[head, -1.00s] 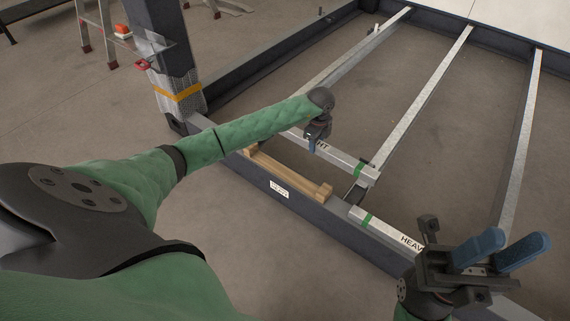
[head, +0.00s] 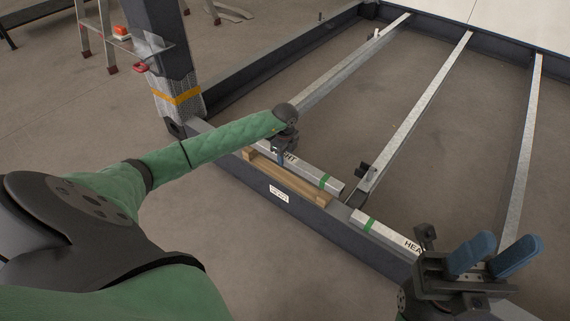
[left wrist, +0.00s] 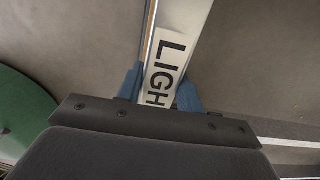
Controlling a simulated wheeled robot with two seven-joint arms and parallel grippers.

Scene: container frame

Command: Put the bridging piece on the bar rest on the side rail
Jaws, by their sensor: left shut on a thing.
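A silver bar lettered LIGHT, the bridging piece (head: 309,172), has a green band near its right end. My left gripper (head: 281,157) is shut on this bar from above. In the left wrist view the blue fingers (left wrist: 160,92) sit on both sides of the bar, covering part of its lettering. The wooden bar rest (head: 290,182) sits on the dark side rail (head: 237,172). The bar lies along the rest and hides its far side; I cannot tell whether they touch. My right gripper (head: 498,254) is open and empty at lower right.
A second bar, lettered HEAVY (head: 388,234), with a green band, lies on the side rail to the right. Long silver cross members (head: 418,110) span the frame, with bare floor between. A padded dark post (head: 172,75) stands at the rail's left end, with a stepladder behind.

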